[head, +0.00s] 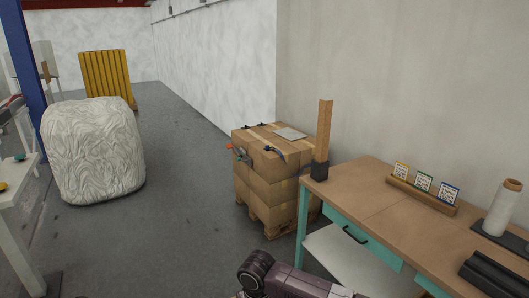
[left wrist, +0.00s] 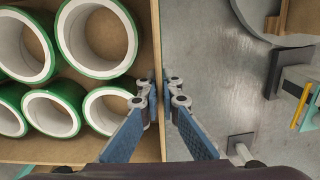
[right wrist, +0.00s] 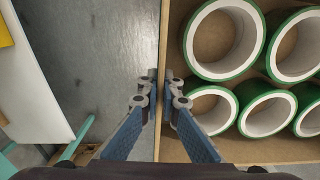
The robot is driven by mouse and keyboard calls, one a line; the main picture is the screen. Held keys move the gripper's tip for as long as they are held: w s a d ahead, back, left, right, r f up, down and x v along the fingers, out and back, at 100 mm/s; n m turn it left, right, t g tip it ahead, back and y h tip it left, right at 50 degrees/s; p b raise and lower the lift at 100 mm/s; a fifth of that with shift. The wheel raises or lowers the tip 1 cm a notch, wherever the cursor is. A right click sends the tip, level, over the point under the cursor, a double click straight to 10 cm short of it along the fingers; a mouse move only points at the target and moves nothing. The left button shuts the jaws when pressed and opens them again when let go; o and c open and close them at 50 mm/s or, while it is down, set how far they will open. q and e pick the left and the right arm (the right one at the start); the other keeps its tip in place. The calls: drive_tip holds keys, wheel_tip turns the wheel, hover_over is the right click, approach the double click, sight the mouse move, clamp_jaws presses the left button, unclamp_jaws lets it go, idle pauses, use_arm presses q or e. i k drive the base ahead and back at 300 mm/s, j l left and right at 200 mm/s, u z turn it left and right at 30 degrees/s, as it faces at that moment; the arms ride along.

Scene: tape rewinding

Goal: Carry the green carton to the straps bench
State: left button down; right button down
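The carton (left wrist: 155,35) is an open tan box holding several thick white rolls with green edges (left wrist: 52,112). It shows only in the wrist views; the head view does not include it. My left gripper (left wrist: 159,90) is closed on one carton wall, one finger inside and one outside. My right gripper (right wrist: 159,88) pinches a wall of the carton (right wrist: 163,35) in the same way. The carton appears held between both arms above a grey floor. In the head view, a teal-framed bench (head: 375,192) stands at the right; I cannot tell whether it is the straps bench.
A pallet of brown boxes (head: 268,185) stands beside the teal-framed bench, against the wall. A white wrapped bale (head: 92,150) stands at the left, near a pale table (head: 12,190) at the left edge. A yellow slatted stack (head: 107,80) is farther back. Grey floor (head: 175,215) between them is clear.

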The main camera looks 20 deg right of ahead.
sight(395, 214)
drive_tip(key=i, duration=1.7)
drive_tip(key=i+j+z, duration=0.1)
drive_tip(key=i+z, duration=0.4)
drive_tip(key=z, duration=1.75)
